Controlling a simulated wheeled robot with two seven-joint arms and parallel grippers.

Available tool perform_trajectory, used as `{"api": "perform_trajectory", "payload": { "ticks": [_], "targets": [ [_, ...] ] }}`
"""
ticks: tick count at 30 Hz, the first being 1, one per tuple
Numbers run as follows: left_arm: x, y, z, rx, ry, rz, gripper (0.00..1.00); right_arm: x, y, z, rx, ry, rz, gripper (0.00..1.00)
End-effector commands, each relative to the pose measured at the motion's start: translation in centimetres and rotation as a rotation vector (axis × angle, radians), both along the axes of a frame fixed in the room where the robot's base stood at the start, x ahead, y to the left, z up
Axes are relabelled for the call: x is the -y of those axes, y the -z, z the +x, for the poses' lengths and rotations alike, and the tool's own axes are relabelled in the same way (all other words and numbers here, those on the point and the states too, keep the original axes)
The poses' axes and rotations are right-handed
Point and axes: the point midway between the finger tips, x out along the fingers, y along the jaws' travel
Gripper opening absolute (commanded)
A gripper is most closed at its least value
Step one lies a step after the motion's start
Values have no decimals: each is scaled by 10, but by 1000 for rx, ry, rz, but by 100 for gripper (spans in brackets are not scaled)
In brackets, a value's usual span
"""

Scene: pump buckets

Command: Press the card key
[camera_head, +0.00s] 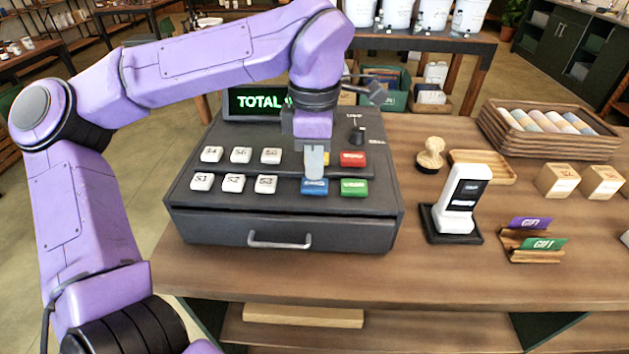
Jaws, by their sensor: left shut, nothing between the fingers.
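The dark cash register (230,215) stands on the wooden counter. Its key panel holds several white number keys (240,155) and coloured keys to their right. A blue key (314,188) sits in the front row beside a green key (354,187). A red key (353,159) is behind the green one, and a yellow key (326,158) is mostly hidden by my gripper. The coloured keys' lettering is too small to read surely. My left gripper (314,176) is shut and empty, pointing down at the blue key's back edge. I cannot tell whether it touches. My right gripper is out of view.
The display (258,101) reads TOTAL, partly covered by my arm. A key switch (357,135) stands right of the gripper. A card terminal (458,205), a stamp (431,154) and a gift card holder (530,245) stand right of the register.

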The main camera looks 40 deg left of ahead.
Motion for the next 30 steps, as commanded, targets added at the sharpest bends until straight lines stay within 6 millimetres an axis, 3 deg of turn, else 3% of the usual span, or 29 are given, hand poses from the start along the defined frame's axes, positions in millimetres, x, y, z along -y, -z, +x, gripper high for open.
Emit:
{"api": "perform_trajectory", "payload": {
  "ticks": [30],
  "targets": [
    [0,15,0,0,0,0,0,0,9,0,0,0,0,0]
  ]
}}
